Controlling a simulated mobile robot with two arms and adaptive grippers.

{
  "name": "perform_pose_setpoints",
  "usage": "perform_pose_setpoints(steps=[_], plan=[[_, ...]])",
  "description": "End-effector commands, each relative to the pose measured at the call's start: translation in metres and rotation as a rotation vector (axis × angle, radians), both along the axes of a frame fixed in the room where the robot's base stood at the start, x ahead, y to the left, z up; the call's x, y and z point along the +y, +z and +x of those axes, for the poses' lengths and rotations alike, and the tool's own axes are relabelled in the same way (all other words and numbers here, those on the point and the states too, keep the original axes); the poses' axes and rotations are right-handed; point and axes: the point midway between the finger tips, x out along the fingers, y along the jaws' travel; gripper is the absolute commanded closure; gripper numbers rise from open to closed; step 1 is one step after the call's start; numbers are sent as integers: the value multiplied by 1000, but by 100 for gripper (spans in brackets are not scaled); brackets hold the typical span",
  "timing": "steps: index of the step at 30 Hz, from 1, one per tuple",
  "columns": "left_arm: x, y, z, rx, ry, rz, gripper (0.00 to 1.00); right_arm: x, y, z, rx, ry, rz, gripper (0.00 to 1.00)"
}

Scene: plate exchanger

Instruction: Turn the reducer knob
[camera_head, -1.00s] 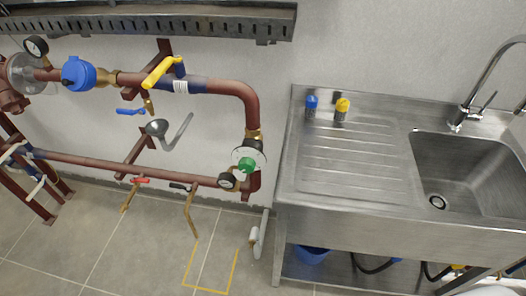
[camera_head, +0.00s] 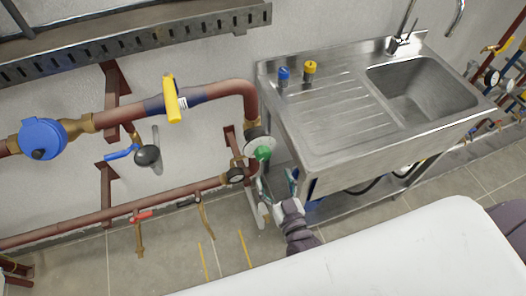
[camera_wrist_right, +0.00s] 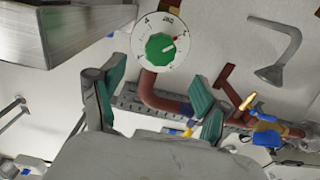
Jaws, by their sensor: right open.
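The reducer knob (camera_head: 263,153) is a green knob on a round white dial at the lower end of the red pipe bend. In the right wrist view the knob (camera_wrist_right: 160,48) faces me from the centre of its numbered dial, with a red mark at its upper right. My right gripper (camera_head: 278,187) is just below and right of the knob, beside the sink's left end. In the wrist view its green-padded fingers (camera_wrist_right: 154,98) are spread apart and empty, with the knob beyond them and higher in the picture. My left gripper is not in view.
The steel sink (camera_head: 330,115) stands close to the right of the knob. The yellow-handled valve (camera_head: 172,98) and blue meter (camera_head: 43,139) are on the upper pipe. A metal cable tray (camera_head: 130,42) runs above.

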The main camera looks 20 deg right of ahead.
Motion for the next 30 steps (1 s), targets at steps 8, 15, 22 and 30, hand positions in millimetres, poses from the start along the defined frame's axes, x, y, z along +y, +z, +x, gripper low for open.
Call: perform_pose_setpoints(steps=[8,15,22,30], plan=[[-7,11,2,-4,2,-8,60,2,2,60,-1,1,0,25],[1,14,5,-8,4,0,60,3,0,87,1,0,1,25],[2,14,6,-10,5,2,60,3,-1,92,2,0,0,25],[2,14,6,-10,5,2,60,3,0,92,2,1,0,46]])
